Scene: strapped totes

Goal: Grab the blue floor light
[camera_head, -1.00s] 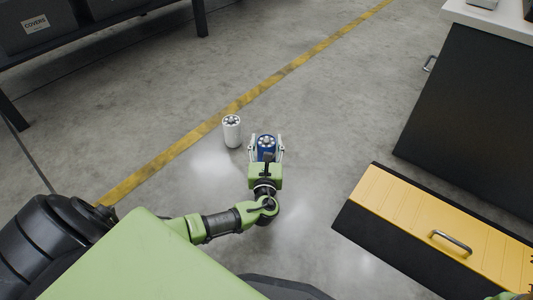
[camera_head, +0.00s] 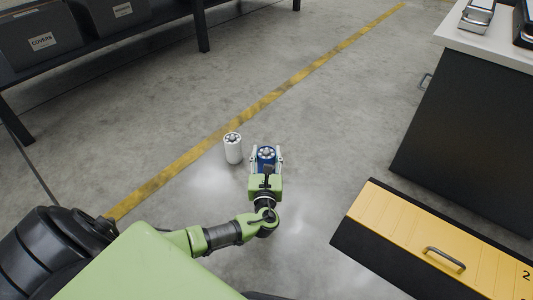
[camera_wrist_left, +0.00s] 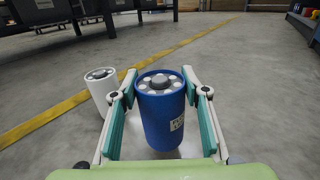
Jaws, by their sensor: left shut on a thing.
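The blue floor light (camera_head: 267,155) is a short upright cylinder with a ring of pale lamps on its top. It also shows in the left wrist view (camera_wrist_left: 162,118), with a white label on its side. My left gripper (camera_head: 266,161) is shut on it, one finger on each side of its body. The gripper body hides the light's base in the head view, so I cannot tell whether it touches the floor. My right gripper is not in view.
A similar white floor light (camera_head: 234,151) stands just left of the blue one. A yellow-topped box with a handle (camera_head: 440,240) lies at right, below a dark cabinet (camera_head: 465,130). A shelf with dark totes (camera_head: 45,45) is at upper left. Open floor lies beyond.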

